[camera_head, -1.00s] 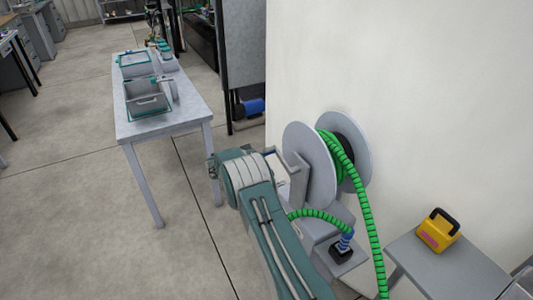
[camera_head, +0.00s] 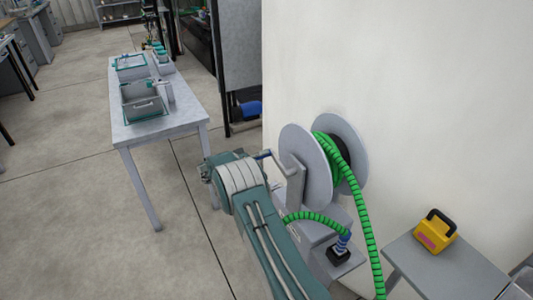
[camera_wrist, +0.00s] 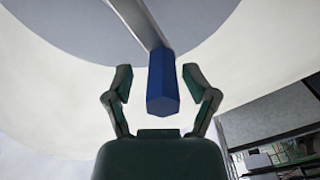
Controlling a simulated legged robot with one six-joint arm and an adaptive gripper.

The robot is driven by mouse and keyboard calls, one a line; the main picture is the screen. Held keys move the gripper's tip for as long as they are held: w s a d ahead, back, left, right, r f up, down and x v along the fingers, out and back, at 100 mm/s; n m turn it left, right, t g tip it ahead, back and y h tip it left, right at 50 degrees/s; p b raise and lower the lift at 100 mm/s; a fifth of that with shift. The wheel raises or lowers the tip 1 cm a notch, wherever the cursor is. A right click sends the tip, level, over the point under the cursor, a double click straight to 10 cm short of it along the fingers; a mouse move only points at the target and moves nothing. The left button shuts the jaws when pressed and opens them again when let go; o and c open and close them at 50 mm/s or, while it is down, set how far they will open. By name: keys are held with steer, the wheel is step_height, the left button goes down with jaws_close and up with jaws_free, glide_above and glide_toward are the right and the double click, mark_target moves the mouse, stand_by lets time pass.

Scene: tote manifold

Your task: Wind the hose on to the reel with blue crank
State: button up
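The reel (camera_head: 305,160) has two grey discs, with the green ribbed hose (camera_head: 363,215) partly around its core and hanging down in front. Another stretch of hose (camera_head: 308,217) runs to a blue fitting on a black base (camera_head: 339,252). The metal crank (camera_head: 283,167) sticks out on the reel's left side with a blue handle (camera_head: 263,155). In the wrist view the blue handle (camera_wrist: 161,85) stands between the fingers of my gripper (camera_wrist: 157,78). My arm hides the gripper in the head view.
A yellow box with a black handle (camera_head: 436,230) sits on a low grey table (camera_head: 440,268) at right. A long table (camera_head: 165,127) with grey bins stands at left. A pale wall (camera_head: 420,100) rises behind the reel. Open floor lies at left.

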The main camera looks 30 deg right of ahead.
steer(key=a, duration=1)
steer(key=shift+s, duration=0.1)
